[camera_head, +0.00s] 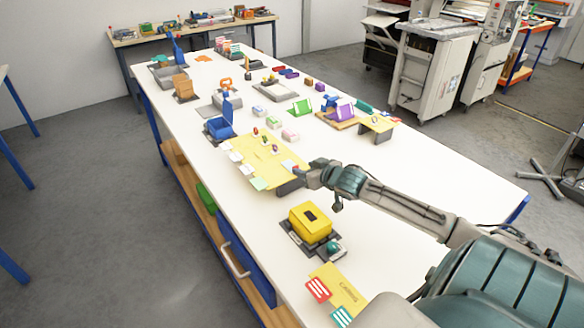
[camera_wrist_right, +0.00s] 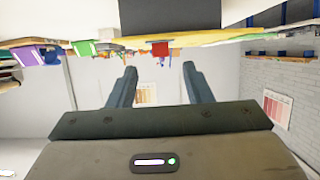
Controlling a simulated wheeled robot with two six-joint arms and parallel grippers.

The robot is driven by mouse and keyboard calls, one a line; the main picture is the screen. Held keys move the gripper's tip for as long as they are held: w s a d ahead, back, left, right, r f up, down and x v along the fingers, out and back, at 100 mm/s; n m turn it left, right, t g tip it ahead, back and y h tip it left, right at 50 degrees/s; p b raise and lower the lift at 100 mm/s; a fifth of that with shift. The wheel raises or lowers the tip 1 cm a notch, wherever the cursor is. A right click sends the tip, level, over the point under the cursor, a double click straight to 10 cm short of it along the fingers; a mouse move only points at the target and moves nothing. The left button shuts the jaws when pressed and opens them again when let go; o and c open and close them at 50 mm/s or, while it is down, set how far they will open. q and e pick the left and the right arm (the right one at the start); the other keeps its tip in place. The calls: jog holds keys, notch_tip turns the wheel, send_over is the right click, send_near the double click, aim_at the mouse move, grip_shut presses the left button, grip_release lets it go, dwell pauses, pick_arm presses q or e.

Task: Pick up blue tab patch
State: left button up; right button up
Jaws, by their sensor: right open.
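A yellow mat (camera_head: 262,160) lies on the long white table, with small pale patches (camera_head: 246,169) along its left edge. I cannot tell which patch has a blue tab. My left gripper is out of view.
A yellow box (camera_head: 310,221) on a dark base stands nearer me, with red (camera_head: 318,290) and teal (camera_head: 341,317) cards in front. The table's right near part is bare under my arm.

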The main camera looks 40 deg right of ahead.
aim_at(296, 167)
jog(key=p+x, duration=0.1)
jog(key=x, duration=0.4)
jog(key=shift+f, duration=0.1)
jog(key=shift+s, duration=0.1)
grip_shut()
